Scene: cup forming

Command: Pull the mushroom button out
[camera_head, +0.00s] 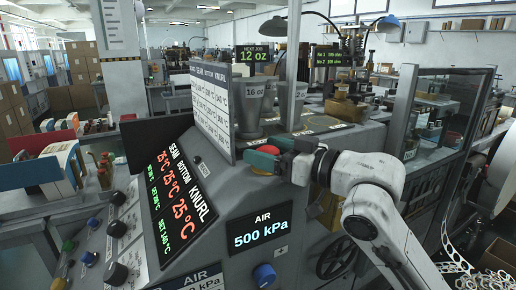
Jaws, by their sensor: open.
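The red mushroom button (268,150) shows its cap on top of the grey machine housing, right of the white lettered panel. The jaws are open. The near finger and the gripper body hide the button's right side and stem. I cannot tell whether the fingers touch the cap.
The white lettered panel (211,112) stands just left of the button. Stacked grey cups (247,102) are behind it. A black temperature display (170,188) and several knobs cover the sloped front. A glazed guard frame (440,130) stands to the right.

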